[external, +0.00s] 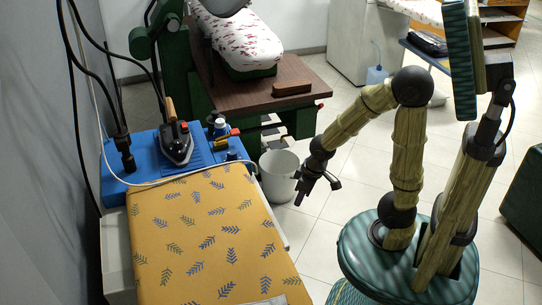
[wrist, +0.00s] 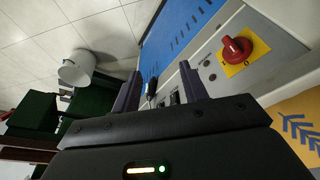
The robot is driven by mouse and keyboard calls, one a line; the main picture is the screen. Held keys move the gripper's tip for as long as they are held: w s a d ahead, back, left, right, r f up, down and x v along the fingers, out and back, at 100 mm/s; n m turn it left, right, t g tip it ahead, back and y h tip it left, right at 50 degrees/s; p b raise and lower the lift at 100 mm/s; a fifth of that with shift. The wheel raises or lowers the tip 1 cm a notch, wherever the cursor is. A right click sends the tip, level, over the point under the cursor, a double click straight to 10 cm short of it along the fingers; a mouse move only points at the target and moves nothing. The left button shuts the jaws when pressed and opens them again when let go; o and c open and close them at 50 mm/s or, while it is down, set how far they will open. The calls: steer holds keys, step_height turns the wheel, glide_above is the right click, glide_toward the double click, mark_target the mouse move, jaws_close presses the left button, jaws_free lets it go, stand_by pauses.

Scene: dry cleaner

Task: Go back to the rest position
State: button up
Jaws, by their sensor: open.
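My gripper (external: 318,186) hangs from my bent arm to the right of the ironing board, in the air over the floor side of the white bucket. In the wrist view my gripper (wrist: 158,90) has its two dark fingers apart, with nothing held between them. Beyond the fingers, the side panel of the ironing table (wrist: 213,62) shows, with a red knob on a yellow plate (wrist: 236,48).
The ironing board (external: 205,235) has a yellow leaf-patterned cover. An iron (external: 176,145) stands on the blue rest (external: 118,160). A white bucket (external: 279,176) stands on the floor near my gripper. A brown-topped pressing table (external: 245,90) is behind.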

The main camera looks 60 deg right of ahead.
steer(key=w+p+v, duration=0.3)
steer(key=p+v, duration=0.9)
steer(key=w+r+p+v, duration=0.1)
steer(key=w+p+v, duration=0.2)
steer(key=p+v, duration=0.9)
steer(key=shift+s+r+p, duration=0.4)
steer(key=shift+r+p, duration=0.1)
steer(key=shift+p, duration=0.1)
steer(key=shift+f, duration=0.1)
